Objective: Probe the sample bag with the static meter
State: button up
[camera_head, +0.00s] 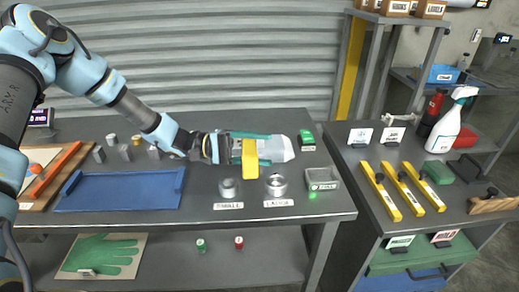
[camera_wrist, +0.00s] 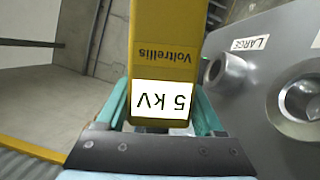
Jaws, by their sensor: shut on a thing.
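My gripper (camera_head: 248,148) is shut on the static meter (camera_head: 251,164), a yellow block. In the wrist view the meter (camera_wrist: 165,50) sits between my teal fingers, with "Voltrellis" and "5 kV" on it. I hold it over the back right part of the dark workbench, behind two metal cups. A pale, rounded piece (camera_head: 280,148) shows just right of the meter; I cannot tell whether it is the sample bag or part of my gripper. I make out no clear sample bag elsewhere.
The cups (camera_head: 229,187) (camera_head: 276,185) have label cards in front. A blue tray (camera_head: 120,191) lies left. Three yellow tools (camera_head: 411,187) and a spray bottle (camera_head: 444,134) occupy the right bench.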

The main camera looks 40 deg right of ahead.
notch_tip(320, 180, up, 7)
jog(key=p, duration=0.4)
jog(key=shift+p, duration=0.35)
jog(key=shift+f, duration=0.15)
